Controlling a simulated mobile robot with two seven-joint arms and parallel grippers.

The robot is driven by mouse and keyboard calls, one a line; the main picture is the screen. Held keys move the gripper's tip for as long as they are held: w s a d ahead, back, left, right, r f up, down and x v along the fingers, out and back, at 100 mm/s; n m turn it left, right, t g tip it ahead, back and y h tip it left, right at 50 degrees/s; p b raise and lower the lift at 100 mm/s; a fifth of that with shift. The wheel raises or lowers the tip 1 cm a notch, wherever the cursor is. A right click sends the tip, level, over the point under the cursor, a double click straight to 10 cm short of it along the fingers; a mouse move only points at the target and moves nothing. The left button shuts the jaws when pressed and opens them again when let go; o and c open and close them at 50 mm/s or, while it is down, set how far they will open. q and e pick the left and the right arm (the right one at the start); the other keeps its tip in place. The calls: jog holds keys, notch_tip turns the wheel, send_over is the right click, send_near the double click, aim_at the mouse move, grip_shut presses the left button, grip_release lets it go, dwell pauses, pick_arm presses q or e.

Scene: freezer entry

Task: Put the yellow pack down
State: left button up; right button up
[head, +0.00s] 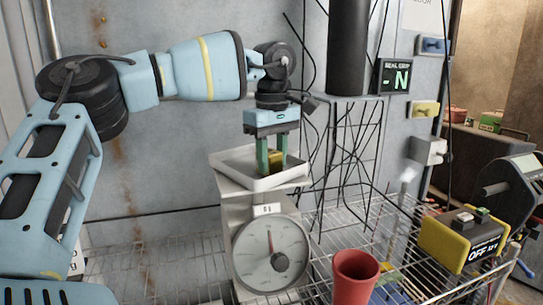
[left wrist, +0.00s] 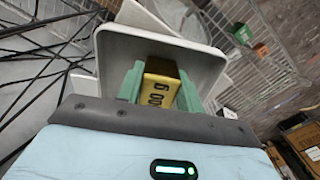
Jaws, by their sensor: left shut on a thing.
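My left gripper (head: 274,162) points straight down over the white tray (head: 226,158) of a dial scale (head: 270,250). It is shut on the yellow pack (head: 276,157), a small block. In the left wrist view the pack (left wrist: 160,86) sits between the green fingers and shows the black print "00 g". The pack is within the tray's rim; I cannot tell whether its underside touches the tray floor. The tray (left wrist: 205,62) surrounds it in that view. My right gripper is not in view.
A red cup (head: 355,278) stands right of the scale on the wire rack (head: 180,262). A yellow and black device reading "OFF" (head: 455,242) is farther right. Black cables hang behind the scale. A black cylinder (head: 348,45) stands on a wire frame close to my left gripper's right side.

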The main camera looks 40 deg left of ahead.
aim_at(273, 153)
pick_arm(q)
jog(key=shift+f, duration=0.1)
jog(key=shift+f, duration=0.15)
jog(key=o, duration=1)
notch_tip(273, 153, up, 12)
jog(key=shift+r, duration=0.25)
jog(key=shift+f, duration=0.1)
